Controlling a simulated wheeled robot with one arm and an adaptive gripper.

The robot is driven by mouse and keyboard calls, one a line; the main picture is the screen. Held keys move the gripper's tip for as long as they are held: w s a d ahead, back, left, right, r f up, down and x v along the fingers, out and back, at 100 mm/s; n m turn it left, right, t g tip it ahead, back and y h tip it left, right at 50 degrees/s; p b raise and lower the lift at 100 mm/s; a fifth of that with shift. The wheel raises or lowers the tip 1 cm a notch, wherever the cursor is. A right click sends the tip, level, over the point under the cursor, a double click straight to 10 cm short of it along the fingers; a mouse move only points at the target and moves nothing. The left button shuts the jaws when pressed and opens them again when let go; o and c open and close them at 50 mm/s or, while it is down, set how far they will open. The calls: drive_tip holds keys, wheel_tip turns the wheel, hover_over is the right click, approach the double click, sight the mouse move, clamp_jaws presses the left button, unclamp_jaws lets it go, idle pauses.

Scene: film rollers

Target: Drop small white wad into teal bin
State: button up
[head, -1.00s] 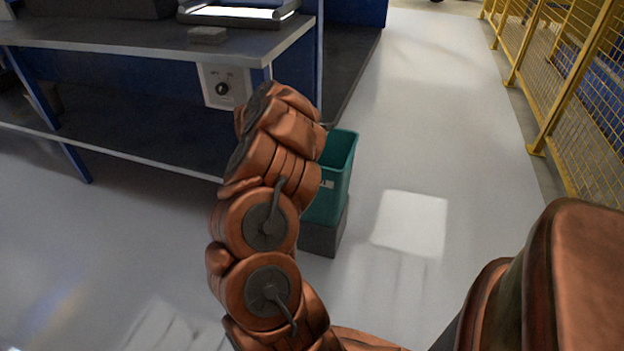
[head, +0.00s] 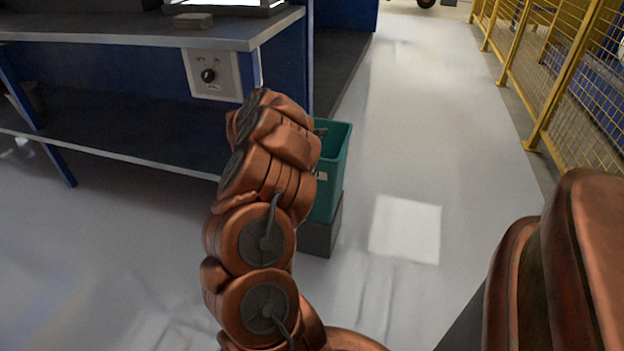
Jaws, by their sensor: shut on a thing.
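The teal bin (head: 329,175) stands on a dark grey block, just right of the workbench's end. Its open top faces up, and my arm covers its left side. Only a small dark part of my gripper (head: 320,131) shows, at the right edge of my copper-coloured wrist and in line with the bin's rim. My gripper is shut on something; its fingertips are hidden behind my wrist. The small white wad is not visible. I cannot tell whether the gripper is over the bin's opening or beside it.
The dark grey block (head: 318,238) is under the bin. A yellow mesh fence (head: 545,105) runs along the right. The pale floor between is clear.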

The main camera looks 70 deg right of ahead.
drive_tip(key=o, duration=0.9)
drive_tip(key=v, duration=1.2)
